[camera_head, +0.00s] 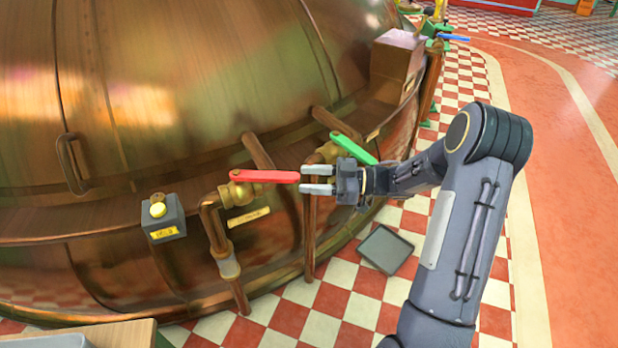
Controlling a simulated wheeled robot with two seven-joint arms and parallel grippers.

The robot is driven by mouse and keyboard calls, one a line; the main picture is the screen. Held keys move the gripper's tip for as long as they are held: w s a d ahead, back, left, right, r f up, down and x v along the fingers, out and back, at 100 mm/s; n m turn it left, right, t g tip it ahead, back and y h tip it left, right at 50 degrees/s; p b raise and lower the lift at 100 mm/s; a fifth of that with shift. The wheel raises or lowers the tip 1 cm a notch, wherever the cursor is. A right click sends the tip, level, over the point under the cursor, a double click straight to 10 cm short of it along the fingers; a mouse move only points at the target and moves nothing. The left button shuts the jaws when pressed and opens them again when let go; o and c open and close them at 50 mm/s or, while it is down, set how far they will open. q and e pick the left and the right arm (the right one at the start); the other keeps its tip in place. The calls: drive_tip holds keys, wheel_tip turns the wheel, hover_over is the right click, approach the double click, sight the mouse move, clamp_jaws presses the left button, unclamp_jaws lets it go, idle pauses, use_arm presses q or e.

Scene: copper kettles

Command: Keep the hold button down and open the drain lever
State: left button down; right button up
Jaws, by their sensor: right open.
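The hold button (158,210) is a pale yellow knob on a grey box (166,221) with a yellow label, mounted on the kettle's side at the left. Nothing is seen touching it. A red lever (262,176) sticks out to the right from a brass valve on a copper pipe, with a yellow plate (248,217) below it, its lettering too small to read surely. My right gripper (303,180) is open, its fingertips pointing left at the lever's free end, which lies at or just between them. Contact cannot be told. My left gripper is out of view.
A green lever (353,149) slants just behind my right gripper. The large copper kettle (190,80) fills the left. A dark tray (386,249) lies on the checkered floor. A wooden surface (120,334) shows at bottom left. The right-hand floor is clear.

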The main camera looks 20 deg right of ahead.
drive_tip(key=shift+c, duration=1.1)
drive_tip(key=shift+s+n+b, duration=0.3)
drive_tip(key=shift+n+b, duration=0.05)
drive_tip(key=shift+n, duration=0.05)
drive_tip(key=shift+c, duration=1.2)
drive_tip(key=s+n+b, duration=0.1)
drive_tip(key=s+n, duration=0.1)
drive_tip(key=s+n+t+h+b, duration=0.1)
drive_tip(key=s+n+b, duration=0.1)
drive_tip(key=n, duration=0.1)
drive_tip(key=shift+a+f+n+b, duration=0.1)
drive_tip(key=shift+n+b, duration=0.2)
clamp_jaws()
drive_tip(key=n+t+h+b, duration=0.1)
drive_tip(key=n+t+b, duration=0.2)
drive_tip(key=n+b, duration=0.45)
approach(264, 176)
drive_tip(key=shift+w+a+n+p, duration=0.2)
drive_tip(key=shift+w+a+p, duration=0.1)
drive_tip(key=shift+a, duration=0.3)
drive_tip(key=shift+w+a+n+p, duration=0.15)
drive_tip(key=shift+a+n+p, duration=0.1)
drive_tip(key=shift+a, duration=0.35)
drive_tip(key=shift+w+a+n+p, duration=0.2)
drive_tip(key=shift+w+a+p, duration=0.1)
drive_tip(key=shift+a, duration=0.3)
